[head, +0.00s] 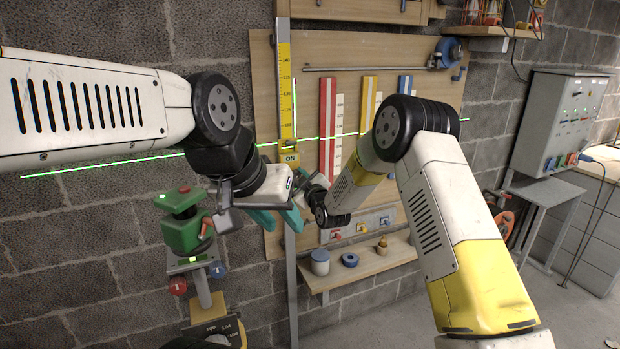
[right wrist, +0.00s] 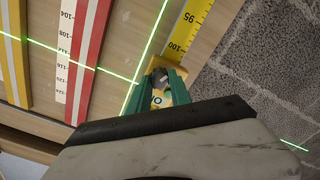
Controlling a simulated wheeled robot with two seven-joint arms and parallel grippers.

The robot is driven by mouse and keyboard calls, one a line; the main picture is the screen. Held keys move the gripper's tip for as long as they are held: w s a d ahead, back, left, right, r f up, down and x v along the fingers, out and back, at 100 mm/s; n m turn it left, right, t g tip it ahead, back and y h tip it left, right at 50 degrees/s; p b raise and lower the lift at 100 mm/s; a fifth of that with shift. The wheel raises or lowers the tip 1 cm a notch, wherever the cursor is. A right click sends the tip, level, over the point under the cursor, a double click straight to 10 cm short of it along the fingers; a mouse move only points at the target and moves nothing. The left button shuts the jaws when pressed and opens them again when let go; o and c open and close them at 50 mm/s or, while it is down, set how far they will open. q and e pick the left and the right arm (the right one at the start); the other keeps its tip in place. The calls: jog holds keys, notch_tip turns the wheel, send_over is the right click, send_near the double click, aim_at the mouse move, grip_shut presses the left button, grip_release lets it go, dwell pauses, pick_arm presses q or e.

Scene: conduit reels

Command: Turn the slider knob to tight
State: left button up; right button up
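The yellow slider (head: 289,157) with its ON label sits low on the yellow vertical scale (head: 285,95) in the head view. In the right wrist view the dark slider knob (right wrist: 160,78) stands on the yellow slider plate (right wrist: 179,97). The teal fingers of my right gripper (right wrist: 160,82) lie on either side of the knob. I cannot tell whether they touch it. In the head view my right gripper (head: 305,186) is partly hidden by its own wrist. My left gripper (head: 279,220) is open and empty, with its teal fingers apart, below the slider.
Red (head: 327,120), yellow and blue strips stand on the wooden board to the right. A shelf (head: 365,270) with small jars is below. A green device (head: 183,225) stands at the left. A green laser line crosses the wall. The two wrists are close together.

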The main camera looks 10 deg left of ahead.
grip_shut()
